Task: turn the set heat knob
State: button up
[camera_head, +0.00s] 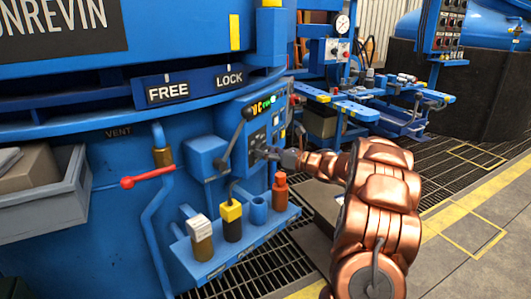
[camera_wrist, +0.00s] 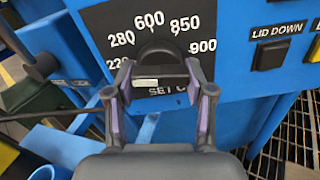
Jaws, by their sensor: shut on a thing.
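The set heat knob (camera_wrist: 158,52) is dark and round-topped, on a black dial plate (camera_wrist: 110,22) marked with numbers, among them 280, 600, 850 and 900. "SET" is partly readable below it. A pale mark shows on the front of the knob, between the fingers. My gripper (camera_wrist: 160,78) is shut on the knob, one finger on its left side and one on its right. In the head view my gripper (camera_head: 267,154) reaches the blue control panel (camera_head: 232,120) from the right and hides the knob.
A "LID DOWN" button (camera_wrist: 270,54) is right of the dial. A dark lever (camera_head: 232,140) stands left of it. Below is a blue tool shelf (camera_head: 215,268) with several upright items, including a red-brown bottle (camera_head: 280,192). A red-handled valve (camera_head: 148,177) is further left. Grating floor (camera_head: 275,270) lies below.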

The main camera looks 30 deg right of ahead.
jog(key=c, duration=0.5)
